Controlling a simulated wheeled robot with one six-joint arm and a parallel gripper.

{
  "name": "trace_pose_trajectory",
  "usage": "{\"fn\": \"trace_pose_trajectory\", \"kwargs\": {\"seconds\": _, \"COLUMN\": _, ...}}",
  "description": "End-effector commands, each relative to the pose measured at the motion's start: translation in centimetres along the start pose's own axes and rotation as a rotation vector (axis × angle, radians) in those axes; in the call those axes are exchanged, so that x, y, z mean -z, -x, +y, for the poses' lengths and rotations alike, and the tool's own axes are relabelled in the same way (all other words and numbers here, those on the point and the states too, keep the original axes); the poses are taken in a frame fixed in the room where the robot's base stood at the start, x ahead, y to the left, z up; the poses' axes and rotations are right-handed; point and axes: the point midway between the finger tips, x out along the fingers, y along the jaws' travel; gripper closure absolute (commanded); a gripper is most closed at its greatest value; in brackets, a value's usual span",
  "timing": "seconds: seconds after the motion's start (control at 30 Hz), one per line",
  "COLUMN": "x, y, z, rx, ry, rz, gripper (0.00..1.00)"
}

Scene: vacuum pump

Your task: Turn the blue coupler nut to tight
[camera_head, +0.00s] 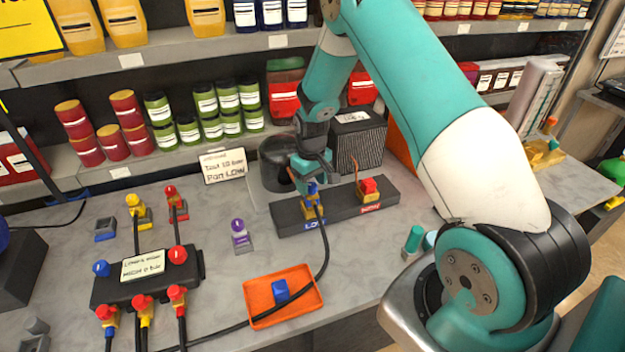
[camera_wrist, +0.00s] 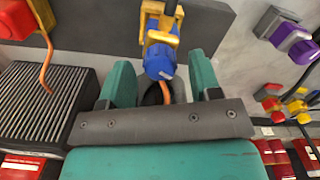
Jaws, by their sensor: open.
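The blue coupler nut (camera_head: 313,189) sits on the yellow fitting at the LOW end of a dark block (camera_head: 345,208), with a black hose (camera_head: 324,245) running from it. In the wrist view the blue nut (camera_wrist: 160,62) shows just beyond and between my two teal fingers, with its yellow fitting (camera_wrist: 160,38) behind it. My gripper (camera_wrist: 161,82) is open, with a gap on both sides of the nut. In the head view my gripper (camera_head: 308,175) is right at the nut and partly hides it. I cannot tell how tight the nut is.
A red-capped fitting (camera_head: 369,188) stands on the block's right end. A dark pump (camera_head: 277,160) and finned box (camera_head: 358,140) stand behind. An orange tray (camera_head: 262,314) holds a blue cap (camera_head: 281,290). A purple-capped part (camera_head: 239,235) and a hose manifold (camera_head: 150,285) are left.

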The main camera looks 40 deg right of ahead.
Motion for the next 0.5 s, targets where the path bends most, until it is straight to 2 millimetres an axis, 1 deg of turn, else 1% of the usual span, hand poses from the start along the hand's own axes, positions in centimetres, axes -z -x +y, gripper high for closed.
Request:
{"fn": "trace_pose_trajectory", "kwargs": {"seconds": 0.13, "x": -0.03, "y": -0.86, "z": 0.00, "rx": 0.000, "ry": 0.000, "rz": 0.000, "gripper": 0.42}}
{"fn": "trace_pose_trajectory", "kwargs": {"seconds": 0.4, "x": -0.02, "y": -1.03, "z": 0.01, "rx": 0.000, "ry": 0.000, "rz": 0.001, "gripper": 0.42}}
{"fn": "trace_pose_trajectory", "kwargs": {"seconds": 0.43, "x": -0.02, "y": -1.02, "z": 0.01, "rx": 0.000, "ry": 0.000, "rz": 0.001, "gripper": 0.47}}
{"fn": "trace_pose_trajectory", "kwargs": {"seconds": 0.47, "x": -0.02, "y": -1.02, "z": 0.02, "rx": 0.000, "ry": 0.000, "rz": 0.001, "gripper": 0.54}}
{"fn": "trace_pose_trajectory", "kwargs": {"seconds": 0.5, "x": -0.02, "y": -1.02, "z": 0.02, "rx": 0.000, "ry": 0.000, "rz": 0.000, "gripper": 0.63}}
